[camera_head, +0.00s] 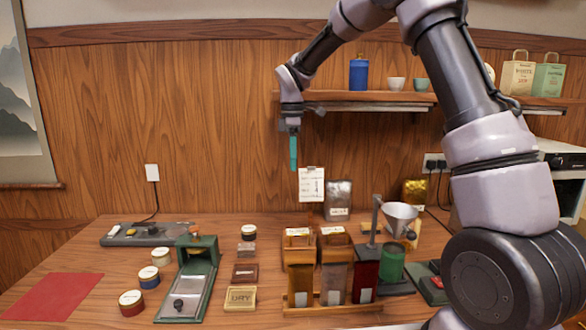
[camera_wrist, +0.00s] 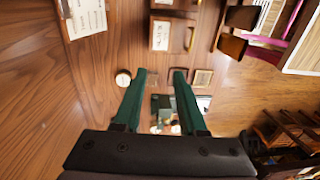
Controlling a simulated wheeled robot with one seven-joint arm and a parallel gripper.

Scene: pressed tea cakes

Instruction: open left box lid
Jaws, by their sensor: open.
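Two wooden boxes with light labels stand side by side on the table in the head view. The left box (camera_head: 298,237) is partly hidden by tall bins in front of it; its lid looks closed, though the view is small. The right box (camera_head: 335,234) is beside it. My gripper (camera_head: 293,167) hangs in the air above and behind the boxes, against the wall, apart from them. In the wrist view my gripper (camera_wrist: 160,75) has its green fingers spread with nothing held. A labelled wooden box (camera_wrist: 172,35) shows beyond the fingertips; I cannot tell which one.
Tall bins (camera_head: 335,282) stand before the boxes. A funnel stand (camera_head: 399,218) is at their right. A green press (camera_head: 187,287), a DRY plaque (camera_head: 240,298) and round tins (camera_head: 131,303) lie left. A shelf (camera_head: 380,97) runs along the wall. A red mat (camera_head: 52,296) lies far left.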

